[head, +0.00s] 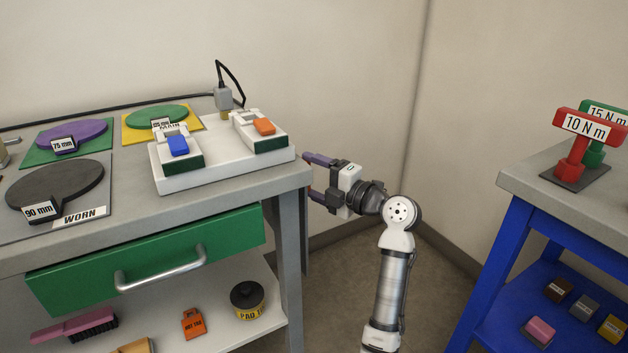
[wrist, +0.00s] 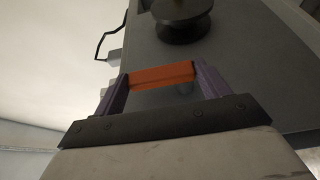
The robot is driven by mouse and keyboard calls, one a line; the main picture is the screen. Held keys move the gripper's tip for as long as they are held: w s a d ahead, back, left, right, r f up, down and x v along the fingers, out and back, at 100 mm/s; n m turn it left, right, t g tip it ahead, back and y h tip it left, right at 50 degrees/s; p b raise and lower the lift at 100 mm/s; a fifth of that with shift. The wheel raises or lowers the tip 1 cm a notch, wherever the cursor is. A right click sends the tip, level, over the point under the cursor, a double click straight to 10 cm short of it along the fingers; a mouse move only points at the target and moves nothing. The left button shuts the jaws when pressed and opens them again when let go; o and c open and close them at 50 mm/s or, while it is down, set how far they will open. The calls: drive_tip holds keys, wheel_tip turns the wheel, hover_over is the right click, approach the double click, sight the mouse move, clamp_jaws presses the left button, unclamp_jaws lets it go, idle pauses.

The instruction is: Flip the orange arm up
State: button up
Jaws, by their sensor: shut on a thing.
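The orange arm (wrist: 162,75) shows in the wrist view as a short orange bar lying across between the two purple fingers of my gripper (wrist: 158,84). The fingers are shut on its two ends. Behind it is a flat grey surface. In the head view my gripper (head: 309,173) reaches in from the right to the right end of the grey cart (head: 240,207), just below its top edge. The bar itself is hidden there by the cart's corner.
A white tray (head: 215,177) with two units, one with a blue lever (head: 178,145) and one with an orange lever (head: 264,126), stands near the cart's right edge. A dark round piece (wrist: 184,20) sits beyond the bar. A blue cart (head: 507,238) stands right; floor between is clear.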

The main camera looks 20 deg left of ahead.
drive_tip(key=shift+f, duration=0.1)
drive_tip(key=o, duration=1.4)
drive_tip(key=shift+d, duration=0.1)
drive_tip(key=v, duration=1.3)
drive_tip(key=shift+d+b, duration=0.35)
drive_tip(key=shift+b, duration=0.05)
